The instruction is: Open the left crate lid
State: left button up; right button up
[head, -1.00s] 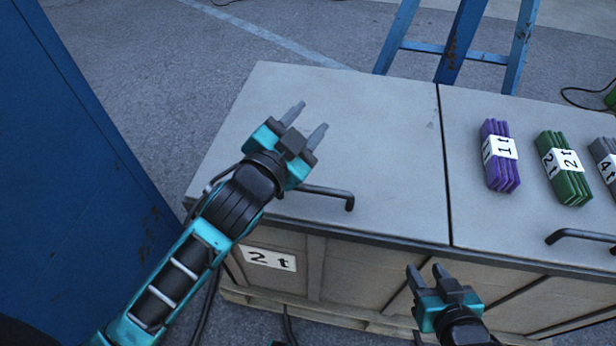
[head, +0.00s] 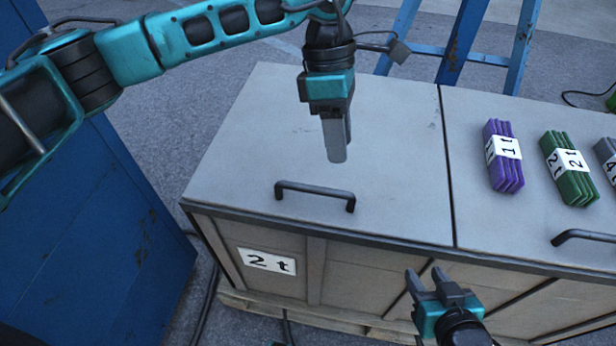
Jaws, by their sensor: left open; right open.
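The left crate lid (head: 240,140) is a flat grey panel lying closed on the crate, which carries a white "2 t" label (head: 266,262) on its front. A dark bar handle (head: 314,191) is fixed near the lid's front edge. My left gripper (head: 336,155) points down over the lid, behind and slightly right of the handle, apart from it. Its fingers overlap in this view, and it holds nothing I can see. My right gripper (head: 428,280) is open and empty in front of the crate's front face, below the lid edge.
The right lid (head: 460,130) adjoins across a narrow seam. It bears a purple bundle (head: 503,156), a green bundle (head: 568,168), a grey bundle and another handle (head: 584,236). A blue panel (head: 100,220) stands left, a blue ladder (head: 458,50) behind.

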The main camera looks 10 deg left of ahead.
aim_at(308, 186)
pick_arm(q)
jog(key=w+a+y, duration=0.2)
jog(key=a, duration=0.3)
jog(key=shift+t, duration=0.4)
jog(key=f, duration=0.3)
jog(key=s+f, duration=0.1)
jog(key=f, duration=0.3)
jog(key=s+f+b, duration=0.1)
jog(key=f, duration=0.3)
jog(key=shift+s+d+f, duration=0.15)
jog(key=shift+d+f, duration=0.05)
grip_shut()
